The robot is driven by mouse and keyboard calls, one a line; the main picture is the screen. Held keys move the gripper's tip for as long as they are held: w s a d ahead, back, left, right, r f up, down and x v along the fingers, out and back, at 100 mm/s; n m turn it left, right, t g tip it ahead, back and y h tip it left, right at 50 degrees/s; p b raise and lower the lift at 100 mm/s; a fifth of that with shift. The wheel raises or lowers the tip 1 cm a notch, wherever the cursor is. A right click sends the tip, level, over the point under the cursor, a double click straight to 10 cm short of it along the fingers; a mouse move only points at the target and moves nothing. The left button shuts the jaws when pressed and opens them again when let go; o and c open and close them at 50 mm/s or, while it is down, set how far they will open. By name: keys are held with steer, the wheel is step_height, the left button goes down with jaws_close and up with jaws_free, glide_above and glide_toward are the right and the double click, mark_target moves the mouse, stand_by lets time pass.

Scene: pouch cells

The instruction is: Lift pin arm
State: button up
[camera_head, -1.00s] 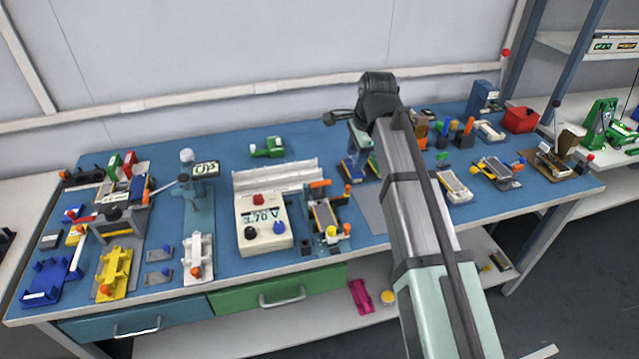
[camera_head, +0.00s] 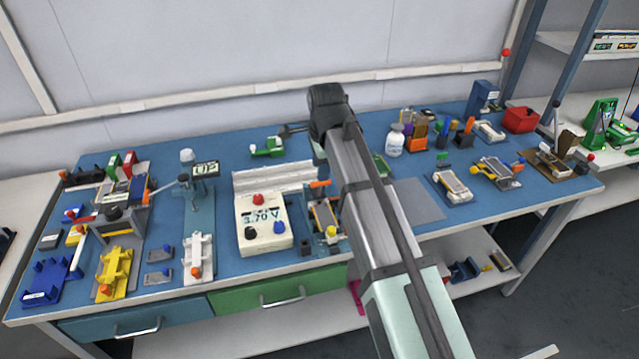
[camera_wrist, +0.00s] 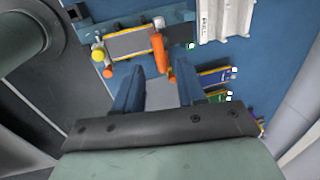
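A small fixture (camera_head: 326,212) holding a flat grey cell stands right of the white meter box, partly hidden by my arm. It has an orange-tipped arm (camera_head: 320,184), which I take to be the pin arm. In the wrist view the fixture (camera_wrist: 128,43) lies beyond my fingers, with an upright-looking orange handle (camera_wrist: 159,52), an orange knob and a yellow knob. My gripper (camera_wrist: 157,68) is open and empty. Its two dark blue fingertips point toward the orange handle, which appears between them; I cannot tell the gap. In the head view my fingers are hidden.
The white meter box (camera_head: 264,222) reads 3.70 V. A white ribbed tray (camera_head: 275,178) lies behind it. Pouch cells (camera_wrist: 215,76) lie close to my right finger. A grey mat (camera_head: 415,198) right of my arm is bare. A white bottle (camera_head: 393,142) stands behind it.

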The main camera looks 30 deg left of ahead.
mark_target(320, 184)
steer(key=shift+w+a+f, duration=0.15)
steer(key=shift+f, duration=1.05)
steer(key=shift+w+a+f, duration=0.15)
steer(key=shift+w+f, duration=0.05)
steer(key=shift+f, duration=1.05)
steer(key=shift+w+a+f, duration=0.15)
steer(key=shift+f, duration=1.05)
steer(key=shift+c, duration=0.2)
jaws_close()
